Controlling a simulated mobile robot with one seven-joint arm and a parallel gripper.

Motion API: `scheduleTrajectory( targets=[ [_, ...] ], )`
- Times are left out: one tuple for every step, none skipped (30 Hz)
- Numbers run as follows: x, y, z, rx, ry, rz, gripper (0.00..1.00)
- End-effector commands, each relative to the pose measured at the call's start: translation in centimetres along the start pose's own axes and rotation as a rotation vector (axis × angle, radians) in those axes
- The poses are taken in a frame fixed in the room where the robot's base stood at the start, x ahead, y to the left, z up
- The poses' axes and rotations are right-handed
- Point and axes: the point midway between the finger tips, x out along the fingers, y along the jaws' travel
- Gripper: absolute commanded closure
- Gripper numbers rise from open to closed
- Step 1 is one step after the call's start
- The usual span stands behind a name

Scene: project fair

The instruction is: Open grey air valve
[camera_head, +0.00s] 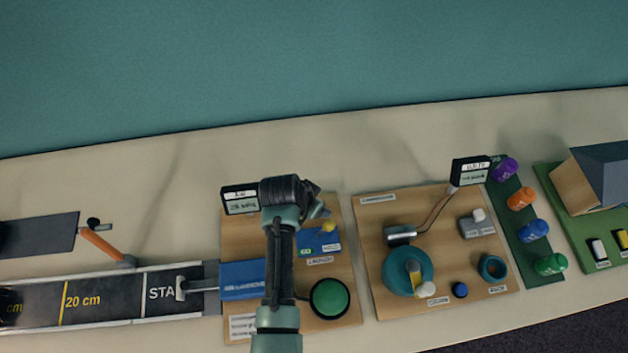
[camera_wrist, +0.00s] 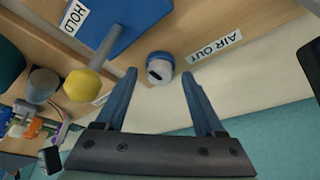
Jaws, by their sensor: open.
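A small round knob (camera_wrist: 160,68), grey-blue with a dark slot in its pale end, stands on the wooden board beside the "AIR OUT" label (camera_wrist: 216,45). It looks like the grey air valve. In the wrist view my gripper (camera_wrist: 159,78) is open, its two blue fingers spread on either side of the knob's near end. I cannot tell whether they touch it. In the head view my gripper (camera_head: 318,207) is over the upper part of the left wooden board (camera_head: 345,285), and my arm hides the knob there.
A lever with a yellow ball (camera_wrist: 82,85) rises from a blue block (camera_wrist: 125,22) marked "HOLD", close to the knob. A green button (camera_head: 330,298) and a display (camera_head: 240,200) are on the same board. A second board (camera_head: 375,215) lies to the right.

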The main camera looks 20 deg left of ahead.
Motion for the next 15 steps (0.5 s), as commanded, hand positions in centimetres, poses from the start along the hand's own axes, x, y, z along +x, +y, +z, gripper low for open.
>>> scheduleTrajectory(
  targets=[
    [0.11,0.00,-0.07,0.001,0.001,0.000,0.29],
    [0.15,0.00,-0.07,0.001,0.001,0.000,0.29],
    [0.18,0.00,-0.07,0.001,0.001,0.000,0.29],
    [0.19,0.00,-0.07,0.001,0.001,0.000,0.29],
    [0.19,0.00,-0.07,0.001,0.001,0.000,0.29],
    [0.19,0.00,-0.06,0.001,0.001,0.000,0.29],
    [0.18,0.00,-0.06,0.001,0.001,0.000,0.29],
    [0.18,0.00,-0.06,0.001,0.001,0.000,0.29],
    [0.17,0.00,-0.05,0.001,0.001,0.000,0.29],
    [0.17,0.00,-0.05,0.000,0.001,0.000,0.35],
    [0.17,0.00,-0.05,0.000,0.001,0.000,0.40],
    [0.17,0.00,-0.04,0.000,0.001,0.000,0.47],
    [0.17,0.00,-0.04,0.000,0.001,0.000,0.53],
    [0.16,0.00,-0.04,0.000,0.001,0.000,0.58],
    [0.16,0.00,-0.04,0.000,0.001,0.000,0.65]
  ],
)
